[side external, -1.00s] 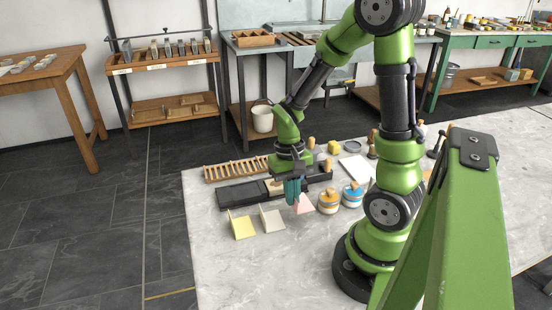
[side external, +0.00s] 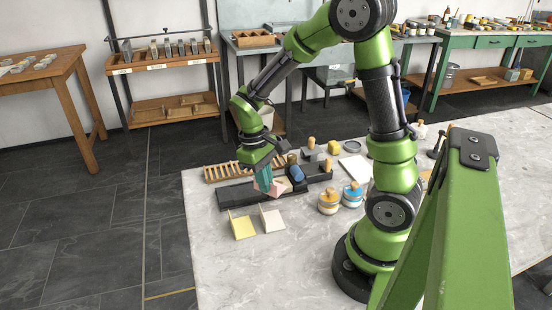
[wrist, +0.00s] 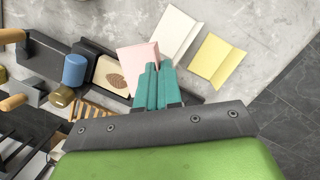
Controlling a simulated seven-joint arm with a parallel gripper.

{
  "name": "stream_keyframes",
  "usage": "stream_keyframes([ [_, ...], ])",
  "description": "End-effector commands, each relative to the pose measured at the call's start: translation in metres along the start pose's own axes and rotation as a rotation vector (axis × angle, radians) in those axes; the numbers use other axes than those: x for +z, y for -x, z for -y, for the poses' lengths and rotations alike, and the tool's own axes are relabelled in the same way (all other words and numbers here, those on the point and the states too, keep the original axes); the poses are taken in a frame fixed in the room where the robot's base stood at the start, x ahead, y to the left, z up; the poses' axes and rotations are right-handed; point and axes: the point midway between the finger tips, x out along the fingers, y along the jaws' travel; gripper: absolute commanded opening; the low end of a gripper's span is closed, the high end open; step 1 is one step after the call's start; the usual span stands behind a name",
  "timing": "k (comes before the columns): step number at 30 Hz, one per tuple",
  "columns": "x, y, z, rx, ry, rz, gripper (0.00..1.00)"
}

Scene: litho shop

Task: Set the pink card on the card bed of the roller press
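My gripper (side external: 264,180) has its teal fingers closed on the pink card (side external: 278,188), which is tilted and held above the roller press (side external: 237,195). In the wrist view the pink card (wrist: 138,58) sticks out past the fingertips (wrist: 153,68). The press is a long dark base with a blue roller (wrist: 74,70). A cream plate with a brown oval mark (wrist: 112,74) lies on it beside the roller, close to the card. The fingers and card hide part of the base, so I cannot tell whether the card touches it.
A yellow card (side external: 242,227) and a white card (side external: 271,219) stand folded in front of the press. Orange-and-white and blue-topped jars (side external: 328,201) stand to the right. A slatted wooden rack (side external: 222,172) lies behind the press. The front left tabletop is clear.

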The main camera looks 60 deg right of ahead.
Motion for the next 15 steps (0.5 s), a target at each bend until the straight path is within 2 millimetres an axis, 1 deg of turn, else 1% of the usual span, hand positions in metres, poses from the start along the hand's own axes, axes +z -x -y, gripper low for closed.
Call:
stream_keyframes([
  [1, -0.013, 0.007, 0.004, 0.031, 0.138, -0.004, 0.0],
  [3, -0.026, 0.017, 0.007, 0.07, 0.32, -0.007, 0.0],
  [6, -0.039, 0.028, 0.008, 0.116, 0.539, -0.011, 0.0],
  [10, -0.049, 0.039, 0.005, 0.158, 0.734, -0.014, 0.0],
  [15, -0.049, 0.042, 0.003, 0.185, 0.86, -0.016, 0.0],
])
